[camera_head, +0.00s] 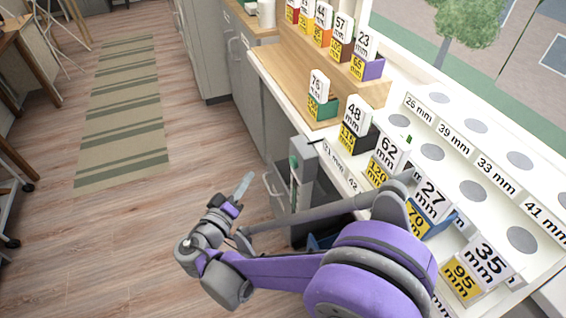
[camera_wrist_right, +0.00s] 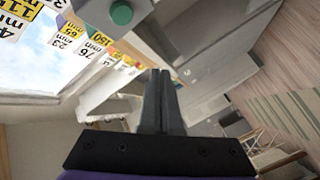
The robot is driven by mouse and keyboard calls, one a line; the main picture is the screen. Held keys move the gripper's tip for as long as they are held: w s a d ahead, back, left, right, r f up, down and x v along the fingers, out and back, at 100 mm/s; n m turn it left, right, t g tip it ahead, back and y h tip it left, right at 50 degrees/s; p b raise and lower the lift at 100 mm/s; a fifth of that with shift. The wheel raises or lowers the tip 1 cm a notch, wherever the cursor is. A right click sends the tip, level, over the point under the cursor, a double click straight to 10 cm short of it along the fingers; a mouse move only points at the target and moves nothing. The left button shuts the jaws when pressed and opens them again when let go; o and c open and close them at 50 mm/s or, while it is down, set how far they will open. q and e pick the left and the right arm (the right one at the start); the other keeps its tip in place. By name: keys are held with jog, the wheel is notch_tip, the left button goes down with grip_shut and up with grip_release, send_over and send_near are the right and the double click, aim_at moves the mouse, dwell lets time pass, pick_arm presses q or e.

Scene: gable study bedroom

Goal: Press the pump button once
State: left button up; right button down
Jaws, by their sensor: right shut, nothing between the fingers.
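The pump button is a round green button (camera_wrist_right: 121,13) on a grey housing (camera_wrist_right: 103,8) at the top of the right wrist view. In the head view the grey housing (camera_head: 307,157) stands at the counter's front edge, with a green part (camera_head: 293,163) on its left side. My right gripper (camera_head: 248,178) is shut and empty, left of the housing and apart from it. Its closed fingers also show in the right wrist view (camera_wrist_right: 160,75), pointing up, below and right of the button. My left gripper is out of view.
Several numbered cards stand in coloured holders, such as the purple one (camera_head: 373,68), along the counter. A white panel with grey discs (camera_head: 473,191) lies by the window. Grey cabinets (camera_head: 206,50) line the counter.

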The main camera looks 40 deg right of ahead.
jog(key=s+d, duration=0.2)
jog(key=d, duration=0.6)
jog(key=shift+d, duration=0.3)
dwell(2.1)
jog(key=shift+s+d, duration=0.15)
jog(key=shift+d, duration=0.25)
jog(key=shift+s+d, duration=0.15)
jog(key=shift+d, duration=0.4)
dwell(0.8)
jog(key=shift+a, duration=0.1)
jog(key=shift+w+a, duration=0.25)
jog(key=shift+a, duration=0.55)
jog(key=shift+w+a, duration=0.2)
jog(key=shift+a, duration=0.6)
jog(key=shift+w+a, duration=0.2)
jog(key=shift+a, duration=0.65)
jog(key=shift+w+a, duration=0.2)
jog(key=shift+a, duration=0.6)
